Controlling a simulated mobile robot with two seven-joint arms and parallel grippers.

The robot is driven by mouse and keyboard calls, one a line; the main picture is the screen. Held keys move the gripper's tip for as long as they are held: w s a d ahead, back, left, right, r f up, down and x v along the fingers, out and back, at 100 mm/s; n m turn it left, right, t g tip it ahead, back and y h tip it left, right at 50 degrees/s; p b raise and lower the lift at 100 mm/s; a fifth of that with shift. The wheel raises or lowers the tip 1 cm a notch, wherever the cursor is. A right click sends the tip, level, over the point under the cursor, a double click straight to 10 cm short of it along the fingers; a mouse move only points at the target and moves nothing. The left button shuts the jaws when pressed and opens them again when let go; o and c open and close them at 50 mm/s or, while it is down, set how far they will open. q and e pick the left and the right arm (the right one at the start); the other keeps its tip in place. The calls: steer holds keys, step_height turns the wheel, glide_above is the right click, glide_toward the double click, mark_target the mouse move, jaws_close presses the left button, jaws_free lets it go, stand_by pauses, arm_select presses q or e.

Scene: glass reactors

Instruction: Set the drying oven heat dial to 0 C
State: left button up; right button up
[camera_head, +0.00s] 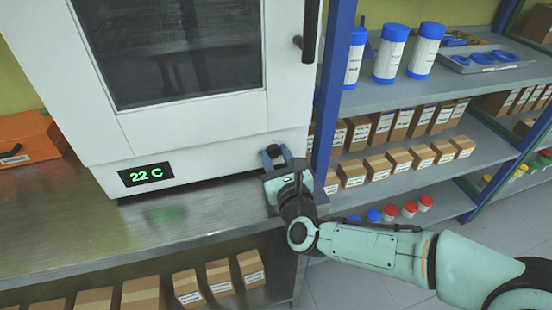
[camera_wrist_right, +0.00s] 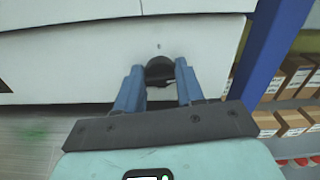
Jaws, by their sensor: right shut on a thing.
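The drying oven (camera_head: 225,140) is a white box with a dark glass door, standing on a steel bench. Its display (camera_head: 146,174) reads 22 C in green. The black heat dial (camera_head: 268,155) is at the lower right of the oven front; it also shows in the right wrist view (camera_wrist_right: 160,70). My right gripper (camera_head: 276,155) has its blue fingers shut on the dial, one on each side, and it also shows in the right wrist view (camera_wrist_right: 158,80). The fingers hide part of the dial. My left gripper is not in view.
A blue rack post (camera_head: 334,90) stands close to the right of the oven and my right gripper. Shelves behind it hold white bottles (camera_head: 391,52) and small boxes (camera_head: 352,172). An orange case (camera_head: 28,138) sits left on the bench (camera_head: 60,235). The bench front is clear.

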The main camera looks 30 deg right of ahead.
steer(key=n+b, duration=0.1)
steer(key=n, duration=0.2)
steer(key=shift+f+n, duration=0.1)
steer(key=shift+n, duration=0.2)
steer(key=n+b, duration=0.1)
steer(key=n, duration=0.1)
steer(key=shift+a+n, duration=0.1)
steer(key=shift+n, duration=1.2)
steer(key=n, duration=0.3)
steer(key=shift+n, duration=0.3)
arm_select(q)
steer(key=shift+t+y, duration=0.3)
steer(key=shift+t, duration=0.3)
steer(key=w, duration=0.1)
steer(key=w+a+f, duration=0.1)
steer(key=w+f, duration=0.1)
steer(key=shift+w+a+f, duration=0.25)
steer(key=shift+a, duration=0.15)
arm_select(e)
steer(key=n, duration=0.4)
steer(key=shift+f+n, duration=0.1)
steer(key=shift+n, duration=0.2)
steer(key=o, duration=1)
